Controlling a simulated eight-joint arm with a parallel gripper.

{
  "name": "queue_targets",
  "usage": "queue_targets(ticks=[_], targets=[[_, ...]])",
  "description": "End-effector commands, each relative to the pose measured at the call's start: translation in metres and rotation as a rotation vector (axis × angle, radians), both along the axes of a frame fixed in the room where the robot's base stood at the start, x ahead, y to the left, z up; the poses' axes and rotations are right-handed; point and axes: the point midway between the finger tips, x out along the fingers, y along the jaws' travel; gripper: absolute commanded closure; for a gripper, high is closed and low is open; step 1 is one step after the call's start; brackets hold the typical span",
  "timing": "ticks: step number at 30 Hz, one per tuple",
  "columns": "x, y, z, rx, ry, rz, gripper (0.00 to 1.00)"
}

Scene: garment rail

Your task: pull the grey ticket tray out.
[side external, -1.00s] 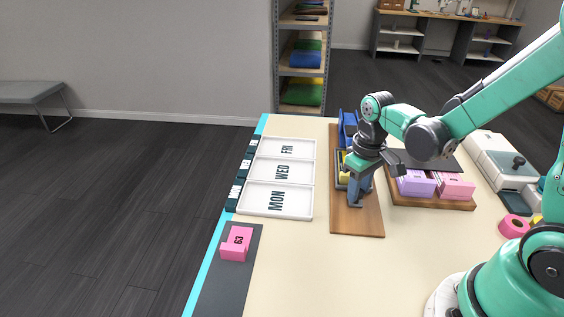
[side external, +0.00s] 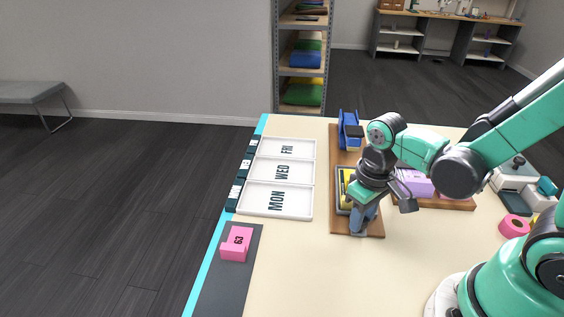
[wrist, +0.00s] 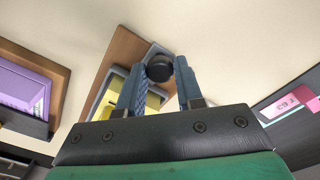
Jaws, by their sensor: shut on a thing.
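The grey ticket tray (side external: 338,192) lies on a wooden board (side external: 342,226), with yellow tickets (side external: 346,186) inside. It stands out in front of a blue housing (side external: 349,128). My gripper (side external: 359,232) is at the tray's near end and hides part of it. In the wrist view my fingers (wrist: 159,72) are closed around a dark round knob (wrist: 159,68) at the tray's end. The yellow tickets also show behind the fingers in that view (wrist: 151,104).
White trays marked MON, WED and FRI (side external: 275,200) stand left of the board. A pink 63 ticket block (side external: 236,242) lies on a dark mat (side external: 226,277). Purple ticket holders (side external: 414,182) are close on the right. The table front is clear.

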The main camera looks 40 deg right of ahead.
Motion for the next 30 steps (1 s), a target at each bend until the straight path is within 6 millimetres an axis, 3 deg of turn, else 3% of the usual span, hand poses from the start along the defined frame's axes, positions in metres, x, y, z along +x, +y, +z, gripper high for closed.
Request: queue_targets(ticks=[7, 8, 11, 22, 30], targets=[[-0.004, 0.004, 0.0, 0.017, 0.014, 0.005, 1.0], [-0.004, 0.004, 0.0, 0.016, 0.014, 0.006, 0.64], [-0.004, 0.004, 0.0, 0.015, 0.013, 0.006, 0.38], [-0.003, 0.003, 0.002, 0.011, 0.009, 0.003, 0.38], [-0.003, 0.003, 0.024, 0.012, 0.01, 0.004, 0.38]])
